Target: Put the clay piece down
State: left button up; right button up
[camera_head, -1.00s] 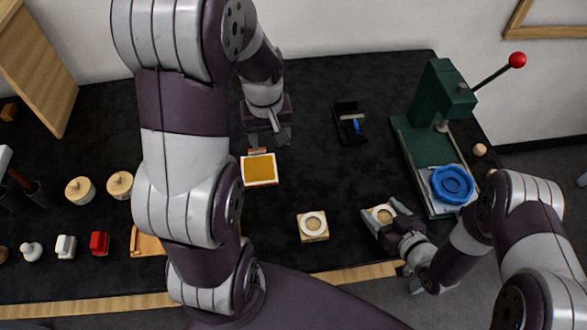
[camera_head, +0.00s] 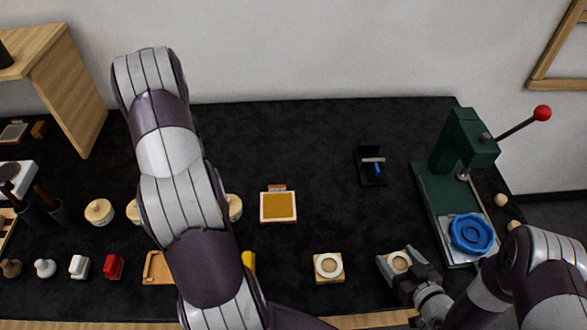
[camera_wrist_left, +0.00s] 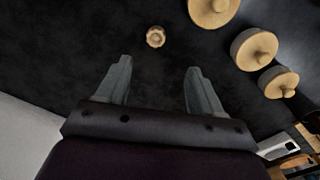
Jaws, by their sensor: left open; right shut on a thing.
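My right gripper (camera_head: 402,274) is low at the front right, shut on a small pale block with a round tan inset (camera_head: 399,261). This looks like the clay piece, though the fingers partly cover it. I cannot tell whether it touches the table. A similar square block with a pale ring (camera_head: 328,267) sits on the table to its left. My left gripper (camera_wrist_left: 157,75) is open and empty in the left wrist view, with dark table beyond its fingers. In the head view it is hidden behind my left arm.
The green press (camera_head: 462,150) with a red-knobbed lever and blue round part (camera_head: 472,233) stands right. A gold-topped pad (camera_head: 278,206) and small black stand (camera_head: 371,166) lie mid-table. Round lidded pots (camera_wrist_left: 255,48) and a small pale knob (camera_wrist_left: 155,37) lie near my left gripper. The back middle is clear.

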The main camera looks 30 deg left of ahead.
pick_arm(q)
jog(key=f, duration=0.7)
jog(key=d+f, duration=0.1)
jog(key=f, duration=0.2)
jog(key=shift+w+f, duration=0.15)
jog(key=shift+w, duration=0.05)
jog(key=c, duration=1.2)
notch_tip(320, 180, up, 10)
jog(key=w+d+m, duration=0.1)
jog(key=w+d, duration=0.6)
jog(key=d, duration=0.6)
jog(key=w+d+m, duration=0.1)
jog(key=w+d, duration=0.7)
jog(key=d, duration=0.4)
jog(key=shift+m, duration=0.9)
jog(key=s+d, duration=0.2)
jog(key=d, duration=0.8)
jog(key=s+d, duration=0.3)
jog(key=d, duration=0.8)
jog(key=s+d, duration=0.3)
jog(key=d, duration=0.8)
jog(key=shift+s+d+r, duration=0.15)
jog(key=shift+s+r, duration=0.05)
